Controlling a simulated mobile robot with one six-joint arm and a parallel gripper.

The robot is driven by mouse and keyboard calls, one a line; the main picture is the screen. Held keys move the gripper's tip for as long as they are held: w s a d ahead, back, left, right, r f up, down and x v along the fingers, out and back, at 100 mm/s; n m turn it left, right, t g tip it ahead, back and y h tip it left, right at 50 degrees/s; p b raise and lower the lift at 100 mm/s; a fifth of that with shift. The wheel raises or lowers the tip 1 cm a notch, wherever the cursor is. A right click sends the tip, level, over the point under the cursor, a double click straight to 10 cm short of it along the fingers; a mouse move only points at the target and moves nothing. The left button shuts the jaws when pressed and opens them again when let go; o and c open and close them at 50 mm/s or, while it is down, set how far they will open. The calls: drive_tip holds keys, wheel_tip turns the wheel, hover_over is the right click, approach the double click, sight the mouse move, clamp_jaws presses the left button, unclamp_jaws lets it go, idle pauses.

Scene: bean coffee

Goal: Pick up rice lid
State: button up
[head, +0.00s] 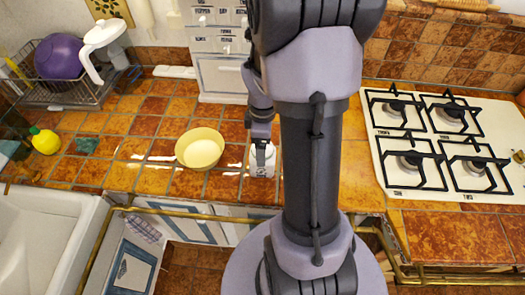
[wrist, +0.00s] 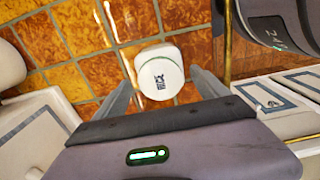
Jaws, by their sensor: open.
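The rice container is a small white jar with a round white lid (wrist: 160,65) and dark RICE lettering. In the head view the jar (head: 263,163) stands on the tiled counter near its front edge, partly hidden by my gripper (head: 262,138). In the wrist view my gripper (wrist: 160,76) is open, with one finger on each side of the jar and gaps between. Nothing is held.
A cream bowl (head: 200,150) is left of the jar. A white drawer cabinet (head: 220,75) stands behind. A gas stove (head: 445,140) is at right, a sink (head: 45,235) at left. A brass rail (head: 180,214) runs along the counter's front edge.

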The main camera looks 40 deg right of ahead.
drive_tip(key=shift+r, duration=0.1)
drive_tip(key=c, duration=1.4)
drive_tip(key=shift+c, duration=0.2)
drive_tip(key=shift+r, duration=0.1)
drive_tip(key=shift+r, duration=0.25)
wheel_tip(320, 180, up, 3)
drive_tip(key=shift+s+r+p, duration=0.15)
drive_tip(key=shift+p, duration=0.8)
drive_tip(key=s+a+b, duration=0.2)
drive_tip(key=s, duration=0.5)
drive_tip(key=s+a+r+b, duration=0.1)
drive_tip(key=s+b, duration=0.2)
drive_tip(key=s, duration=0.5)
drive_tip(key=shift+s+a, duration=0.2)
drive_tip(key=shift+a, duration=0.2)
